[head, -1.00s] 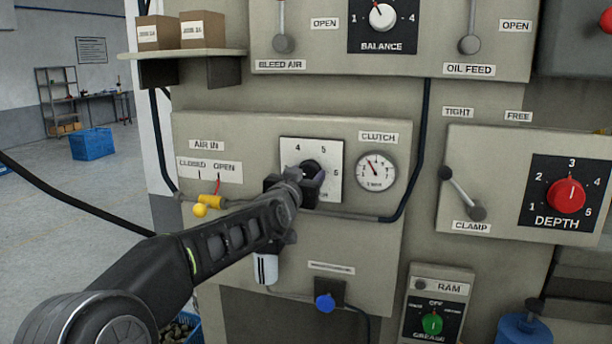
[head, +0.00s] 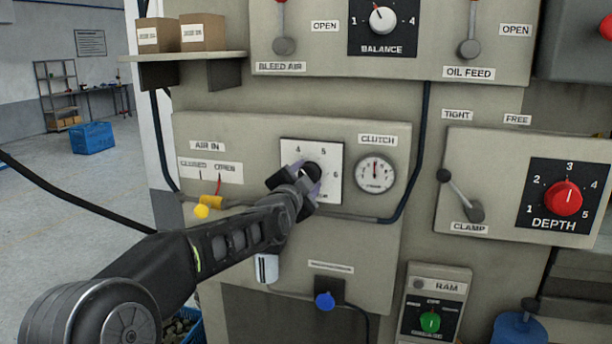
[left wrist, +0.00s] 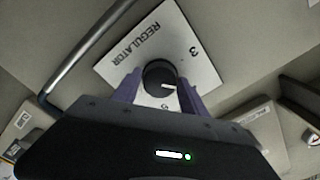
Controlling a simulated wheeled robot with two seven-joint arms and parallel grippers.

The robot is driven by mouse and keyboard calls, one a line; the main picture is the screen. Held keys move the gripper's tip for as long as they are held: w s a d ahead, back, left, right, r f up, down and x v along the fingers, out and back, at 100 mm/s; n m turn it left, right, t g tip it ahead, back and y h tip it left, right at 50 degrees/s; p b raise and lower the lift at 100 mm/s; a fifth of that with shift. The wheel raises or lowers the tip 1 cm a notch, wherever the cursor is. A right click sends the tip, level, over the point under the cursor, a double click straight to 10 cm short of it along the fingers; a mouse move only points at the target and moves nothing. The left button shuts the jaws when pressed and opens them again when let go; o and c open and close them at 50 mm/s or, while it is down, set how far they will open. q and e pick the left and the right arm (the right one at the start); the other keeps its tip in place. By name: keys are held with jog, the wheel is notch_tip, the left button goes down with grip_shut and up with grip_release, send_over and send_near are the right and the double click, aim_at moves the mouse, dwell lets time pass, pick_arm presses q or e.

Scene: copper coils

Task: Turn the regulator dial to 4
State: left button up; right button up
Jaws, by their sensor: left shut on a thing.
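The regulator dial's black knob (head: 312,172) sits on a white plate (head: 330,190) on the grey machine panel; 4, 5 and 6 show there. My left gripper (head: 306,182) is at the knob, its fingers on either side and shut on it. In the left wrist view, the fingers (left wrist: 160,92) straddle the knob (left wrist: 158,72). Its white pointer mark is turned to the side between 3 and 5; the 4 is hidden there, behind a finger as it seems. The plate (left wrist: 180,30) shows REGULATOR upside down. My right gripper is not in view.
The clutch gauge (head: 375,173) is right of the dial, its needle about upright. A dark hose runs under the plate. The depth panel (head: 485,160) is further right.

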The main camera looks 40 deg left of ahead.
pick_arm(q)
jog(key=shift+m, duration=0.8)
jog(key=o, duration=1.4)
jog(key=shift+c, duration=0.2)
jog(key=b+v, duration=0.2)
jog(key=v, duration=0.5)
jog(key=shift+s+d, duration=0.2)
jog(key=shift+s, duration=0.15)
